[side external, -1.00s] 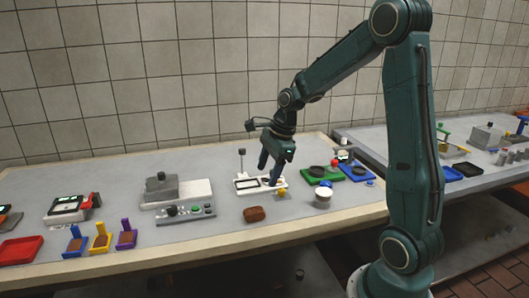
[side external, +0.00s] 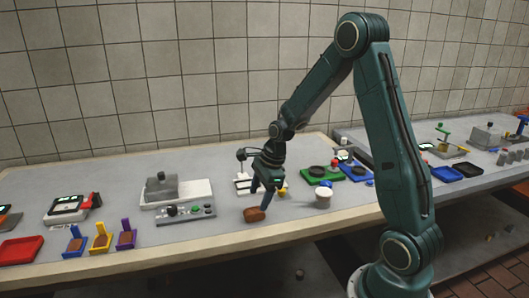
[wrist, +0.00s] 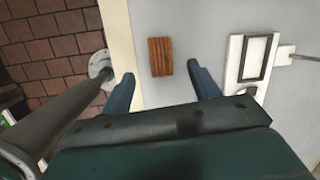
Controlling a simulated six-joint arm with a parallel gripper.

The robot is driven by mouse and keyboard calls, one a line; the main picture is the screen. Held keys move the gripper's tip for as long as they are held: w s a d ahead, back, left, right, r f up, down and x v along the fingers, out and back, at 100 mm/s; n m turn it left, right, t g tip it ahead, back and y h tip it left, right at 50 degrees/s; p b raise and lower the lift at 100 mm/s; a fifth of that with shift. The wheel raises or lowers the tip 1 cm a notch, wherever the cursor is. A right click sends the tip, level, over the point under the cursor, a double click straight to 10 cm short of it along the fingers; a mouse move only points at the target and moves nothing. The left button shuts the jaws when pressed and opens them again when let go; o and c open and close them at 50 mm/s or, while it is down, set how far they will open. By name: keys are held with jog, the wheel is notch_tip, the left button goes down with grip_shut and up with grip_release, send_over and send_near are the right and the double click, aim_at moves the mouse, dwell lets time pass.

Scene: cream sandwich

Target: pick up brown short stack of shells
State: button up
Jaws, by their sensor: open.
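The brown short stack of shells (side external: 254,214) lies on the table near its front edge. In the wrist view the stack (wrist: 160,57) is a ridged brown block lying between the lines of my two fingers, a little beyond their tips. My gripper (side external: 264,201) is open and empty, with its fingers pointing down just above and beside the stack. In the wrist view the gripper (wrist: 160,77) has its blue fingers spread wider than the stack, with clear room on both sides.
A white frame fixture (wrist: 250,55) stands right of the stack in the wrist view. A white cup (side external: 323,196) stands to the right, and a grey machine with a control panel (side external: 188,214) to the left. The table's front edge (wrist: 121,50) is close by.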

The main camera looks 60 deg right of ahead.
aim_at(255, 209)
jog(key=shift+x, duration=2.6)
jog(key=shift+c, duration=0.4)
jog(key=c, duration=1.1)
